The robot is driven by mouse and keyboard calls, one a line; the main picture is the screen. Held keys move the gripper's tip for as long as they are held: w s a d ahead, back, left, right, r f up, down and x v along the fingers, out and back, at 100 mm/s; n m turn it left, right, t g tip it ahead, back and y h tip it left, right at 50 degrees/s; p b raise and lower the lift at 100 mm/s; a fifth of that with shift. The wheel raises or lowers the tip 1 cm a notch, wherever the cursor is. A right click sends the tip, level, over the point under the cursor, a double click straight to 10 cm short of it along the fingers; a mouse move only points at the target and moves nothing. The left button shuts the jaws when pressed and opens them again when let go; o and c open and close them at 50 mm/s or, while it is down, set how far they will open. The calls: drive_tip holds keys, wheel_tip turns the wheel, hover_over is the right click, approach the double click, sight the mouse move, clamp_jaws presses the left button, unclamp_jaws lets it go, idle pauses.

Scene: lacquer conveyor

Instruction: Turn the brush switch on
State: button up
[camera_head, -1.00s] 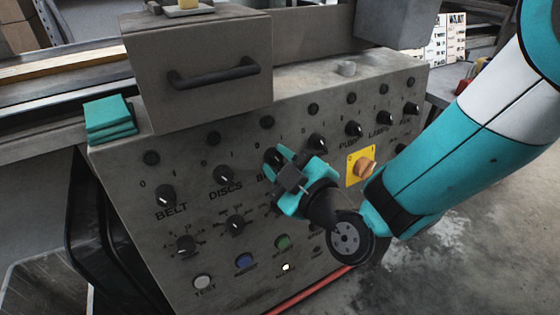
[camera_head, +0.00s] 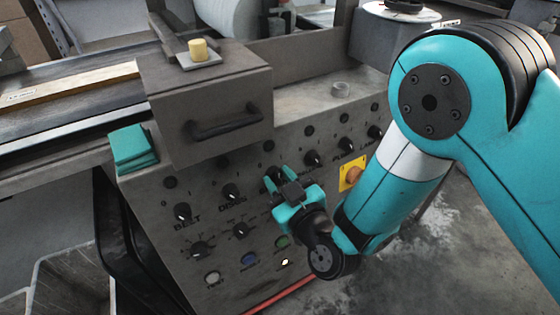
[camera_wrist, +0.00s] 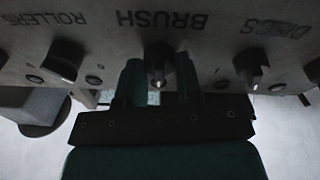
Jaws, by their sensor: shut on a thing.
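The brush switch (camera_wrist: 158,60) is a dark rotary knob on the grey control panel (camera_head: 182,265). In the wrist view it stands between my two teal fingers, beside the upside-down BRUSH label (camera_wrist: 160,20). My gripper (camera_head: 277,184) is at this knob in the head view and is shut on it. There the fingers and wrist hide most of the knob and its label. The knob's light pointer mark shows faintly in the wrist view, but I cannot tell its exact setting.
The discs knob (camera_head: 232,192) is left of my gripper, the rollers knob (camera_head: 312,158) right. Below are white, blue and green buttons (camera_head: 281,242). A yellow plate (camera_head: 352,173) with an orange knob sits close to my forearm. A handled box (camera_head: 205,105) juts out above.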

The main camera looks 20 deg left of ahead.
drive_tip(key=m+p, duration=0.2)
drive_tip(key=r+m+h+p, duration=0.1)
drive_tip(key=m+p, duration=0.1)
drive_tip(key=shift+t, duration=0.4)
drive_tip(key=shift+a+f+m+h+p, duration=0.1)
drive_tip(key=shift+m+h+p, duration=0.05)
drive_tip(key=shift+m+p, duration=0.55)
drive_tip(key=shift+f+m+h+p, duration=0.1)
drive_tip(key=shift+m+h+p, duration=0.05)
drive_tip(key=shift+m+p, duration=0.55)
drive_tip(key=shift+w+m, duration=0.1)
drive_tip(key=shift+m, duration=0.2)
drive_tip(key=o, duration=0.8)
drive_tip(key=shift+o, duration=0.6)
drive_tip(key=shift+f, duration=0.1)
drive_tip(key=shift+f, duration=0.1)
